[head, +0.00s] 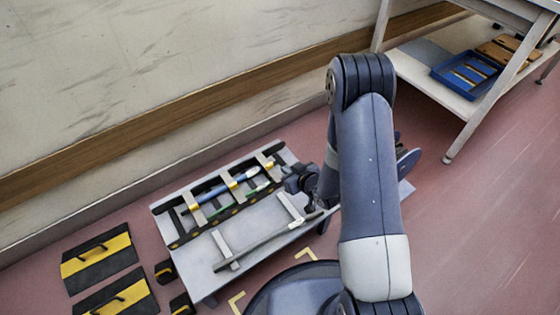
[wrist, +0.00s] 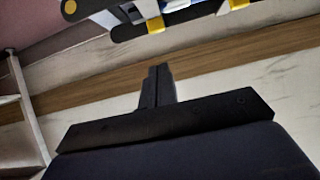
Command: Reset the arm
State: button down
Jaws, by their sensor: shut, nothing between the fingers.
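My gripper (wrist: 157,78) shows in the wrist view with its two dark fingers together and nothing between them. In the head view my arm rises in front, bends at the top and comes down behind itself. The dark end of the arm is beside the right end of a low grey table (head: 203,262), partly hidden by my own links. A black rack with yellow clips (head: 233,184) stands along the table's back and holds blue and green rod-like tools. Part of the rack shows at the top of the wrist view, apart from the fingertips.
Black-and-yellow plates (head: 97,264) and small blocks lie on the floor at left. A wall with a wooden rail (head: 150,142) runs behind. A shelf with a blue tray (head: 466,75) stands at right. The right floor is clear.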

jog(key=shift+s+d+r, duration=0.2)
jog(key=shift+s+d, duration=0.15)
jog(key=shift+s, duration=0.25)
jog(key=shift+w, duration=0.1)
jog(key=b, duration=0.3)
send_over(274, 174)
notch_tip(274, 174, down, 3)
jog(key=shift+r, duration=0.15)
notch_tip(274, 174, down, 3)
jog(key=shift+w+f+b, duration=0.1)
jog(key=shift+b, duration=0.55)
jog(key=shift+w+a+f+b, duration=0.1)
jog(key=shift+f+b, duration=0.2)
jog(key=shift+f, duration=0.4)
jog(key=shift+f, duration=0.1)
